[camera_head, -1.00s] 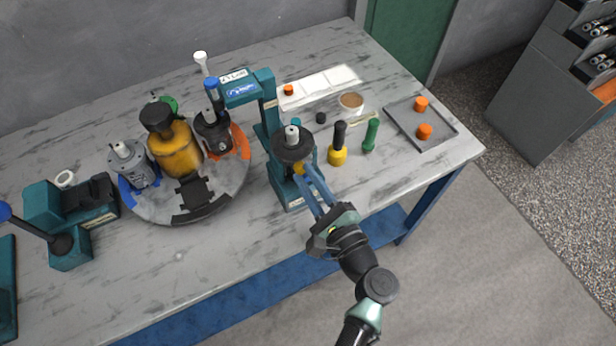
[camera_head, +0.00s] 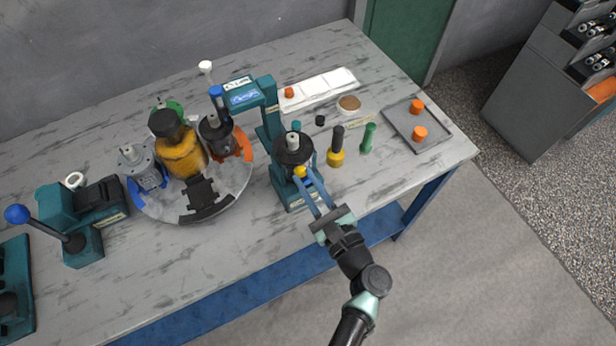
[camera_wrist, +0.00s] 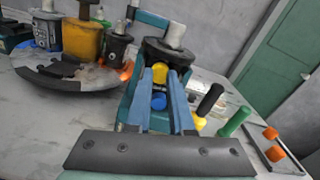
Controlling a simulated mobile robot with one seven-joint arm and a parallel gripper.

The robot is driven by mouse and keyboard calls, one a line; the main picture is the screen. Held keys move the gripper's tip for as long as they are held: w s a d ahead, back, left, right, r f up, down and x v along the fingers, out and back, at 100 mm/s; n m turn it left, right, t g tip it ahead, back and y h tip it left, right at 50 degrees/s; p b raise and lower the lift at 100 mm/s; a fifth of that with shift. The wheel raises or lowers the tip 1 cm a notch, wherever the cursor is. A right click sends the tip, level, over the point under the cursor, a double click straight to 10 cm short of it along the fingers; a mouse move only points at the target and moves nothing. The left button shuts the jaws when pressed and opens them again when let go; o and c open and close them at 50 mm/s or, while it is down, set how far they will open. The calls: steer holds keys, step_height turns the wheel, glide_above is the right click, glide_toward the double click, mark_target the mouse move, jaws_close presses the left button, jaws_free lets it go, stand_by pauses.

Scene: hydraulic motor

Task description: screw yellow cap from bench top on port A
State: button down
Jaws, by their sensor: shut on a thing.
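A yellow cap (camera_head: 300,171) is between the blue fingertips of my gripper (camera_head: 303,178). It also shows in the wrist view (camera_wrist: 160,71), with the gripper (camera_wrist: 160,77) shut on it. The cap is at the front side of the dark hydraulic motor (camera_head: 292,152), which has a grey shaft pointing up and sits in a teal stand (camera_head: 270,122). A blue cap (camera_wrist: 158,101) shows just below the yellow one, between the fingers. Port A's label is not readable, and the cap hides any opening behind it. I cannot tell how far the cap is seated.
A turntable (camera_head: 150,206) with several parts is to the left. A grey tray (camera_head: 437,138) holds orange caps at the right. The front right bench is clear.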

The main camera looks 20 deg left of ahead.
steer(key=shift+r+m+p, duration=0.2)
steer(key=shift+m+p, duration=0.3)
steer(key=shift+p, duration=0.1)
steer(key=shift+m+p, duration=0.6)
steer(key=shift+m, duration=0.4)
steer(key=shift+f+m+p, duration=0.2)
steer(key=shift+m+p, duration=0.1)
steer(key=shift+m, duration=0.5)
steer(key=c, duration=0.9)
jaws_free()
